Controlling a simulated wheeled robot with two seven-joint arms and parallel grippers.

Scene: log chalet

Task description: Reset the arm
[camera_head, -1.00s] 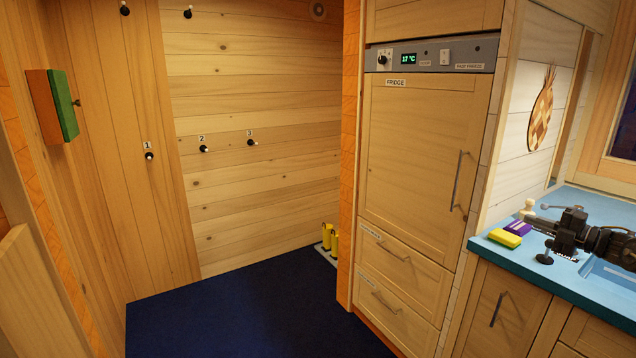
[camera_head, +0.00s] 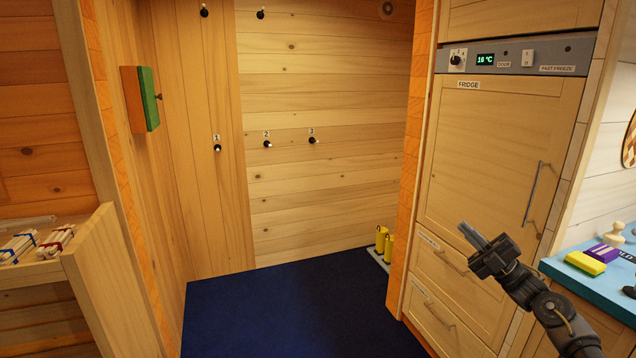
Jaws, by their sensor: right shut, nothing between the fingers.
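My right gripper (camera_head: 474,234) is dark grey and comes in from the lower right in the head view. Its fingers are together with nothing between them. It is raised in front of the drawers below the fridge (camera_head: 492,150) and points up and to the left. It looks clear of the fridge front, though the exact gap is hard to tell. My left gripper is out of view.
A blue counter (camera_head: 558,268) with a yellow and a purple sponge (camera_head: 590,261) is at the right. Yellow boots (camera_head: 384,243) stand by the orange post. A wooden shelf (camera_head: 85,255) juts in at left. The dark blue floor (camera_head: 280,310) is clear.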

